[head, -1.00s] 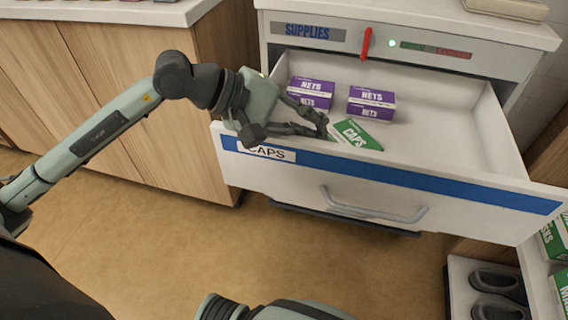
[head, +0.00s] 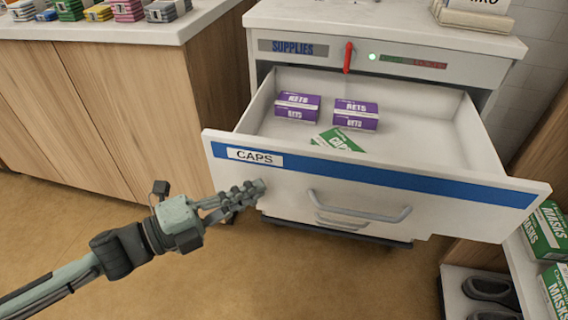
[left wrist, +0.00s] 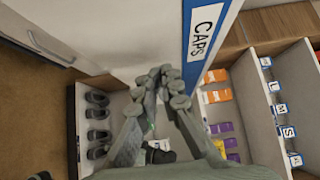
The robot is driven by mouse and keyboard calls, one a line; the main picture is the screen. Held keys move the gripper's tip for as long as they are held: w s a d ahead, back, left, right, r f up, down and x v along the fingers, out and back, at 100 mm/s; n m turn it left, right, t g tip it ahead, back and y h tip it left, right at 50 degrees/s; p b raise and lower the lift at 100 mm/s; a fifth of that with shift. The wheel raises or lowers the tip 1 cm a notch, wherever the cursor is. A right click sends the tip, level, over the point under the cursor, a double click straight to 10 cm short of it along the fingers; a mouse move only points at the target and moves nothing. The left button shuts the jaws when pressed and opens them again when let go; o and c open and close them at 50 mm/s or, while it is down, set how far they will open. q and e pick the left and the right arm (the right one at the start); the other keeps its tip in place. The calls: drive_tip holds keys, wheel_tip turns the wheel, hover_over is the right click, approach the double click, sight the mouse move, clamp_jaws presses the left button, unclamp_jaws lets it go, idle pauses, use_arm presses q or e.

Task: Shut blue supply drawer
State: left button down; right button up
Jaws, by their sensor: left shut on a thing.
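The blue supply drawer (head: 300,193) stands pulled open under the SUPPLIES cabinet top. Its white front has a blue band, a CAPS label and a grey bar handle (head: 357,208). A green caps box (head: 338,141) lies tilted inside, in front of two purple NETS boxes (head: 297,107) (head: 356,115). My left gripper (head: 252,190) is outside the drawer, by the lower left of its front, left of the handle. In the left wrist view its fingertips (left wrist: 167,84) come together beside the drawer front (left wrist: 135,35). It is shut, but I cannot make out what is between them.
A wooden counter (head: 120,110) with coloured packs on top stands to the left. A red lever (head: 347,57) and a green light (head: 372,56) are on the cabinet above the drawer. Open shelving with green MASKS boxes (head: 545,232) is at right. The floor in front is clear.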

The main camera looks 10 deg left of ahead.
sight(279, 179)
use_arm(q)
drive_tip(key=x, duration=0.5)
drive_tip(key=shift+w+d+r+p, duration=0.2)
drive_tip(key=shift+w+d+p, duration=0.1)
drive_tip(key=shift+p, duration=0.05)
drive_tip(key=w, duration=0.3)
drive_tip(key=shift+d+f, duration=0.1)
drive_tip(key=shift+f, duration=0.05)
drive_tip(key=shift+w, duration=0.55)
use_arm(e)
drive_tip(key=shift+a+x, duration=0.25)
drive_tip(key=shift+x, duration=0.95)
drive_tip(key=shift+s+d+f, duration=0.1)
